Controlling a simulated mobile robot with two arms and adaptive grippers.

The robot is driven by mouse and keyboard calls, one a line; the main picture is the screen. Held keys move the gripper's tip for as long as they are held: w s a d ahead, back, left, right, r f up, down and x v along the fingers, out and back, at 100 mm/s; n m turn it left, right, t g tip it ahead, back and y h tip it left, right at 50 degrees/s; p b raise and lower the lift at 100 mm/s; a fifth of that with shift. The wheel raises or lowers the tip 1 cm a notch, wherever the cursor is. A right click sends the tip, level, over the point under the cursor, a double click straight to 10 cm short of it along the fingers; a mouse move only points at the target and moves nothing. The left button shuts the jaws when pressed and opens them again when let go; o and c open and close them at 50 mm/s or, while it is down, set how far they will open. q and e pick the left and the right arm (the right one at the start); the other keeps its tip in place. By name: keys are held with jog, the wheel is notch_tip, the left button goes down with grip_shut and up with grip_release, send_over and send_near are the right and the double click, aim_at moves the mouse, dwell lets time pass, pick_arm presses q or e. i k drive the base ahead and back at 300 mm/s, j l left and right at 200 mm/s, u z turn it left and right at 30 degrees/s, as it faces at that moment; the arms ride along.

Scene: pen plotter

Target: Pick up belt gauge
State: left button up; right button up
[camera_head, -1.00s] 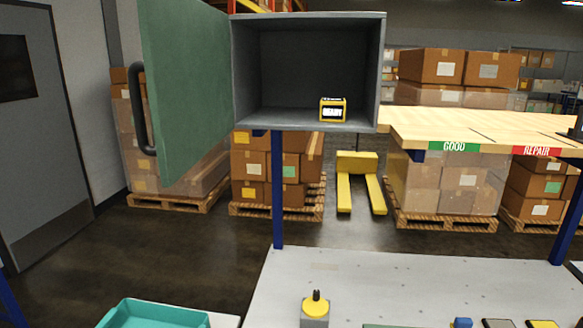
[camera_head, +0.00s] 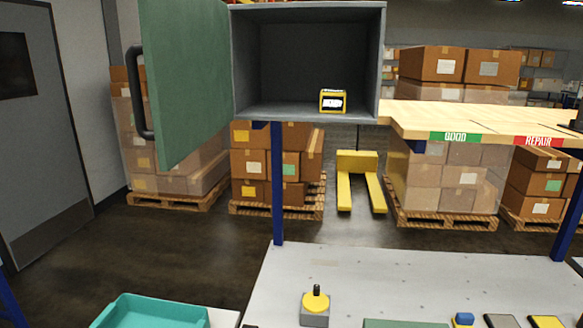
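A small yellow and black device with a white display (camera_head: 333,101), which looks like the belt gauge, sits upright on the floor of an open grey cabinet (camera_head: 300,112). It stands right of the cabinet's middle, close to the front. The display's writing is too small to read. The green cabinet door (camera_head: 188,85) hangs wide open to the left, with a dark curved handle (camera_head: 138,95). Neither of my grippers shows in the head view.
A wooden shelf (camera_head: 480,115) with GOOD and REPAIR labels adjoins the cabinet on the right. A teal bin (camera_head: 150,312) is at lower left.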

aim_at(333, 101)
jog(key=j+z, duration=0.25)
jog(key=j, duration=0.45)
jog(key=j+z, duration=0.25)
jog(key=j, duration=0.4)
jog(key=k+j+z, duration=0.1)
jog(key=j+z, duration=0.15)
jog(key=j, duration=0.4)
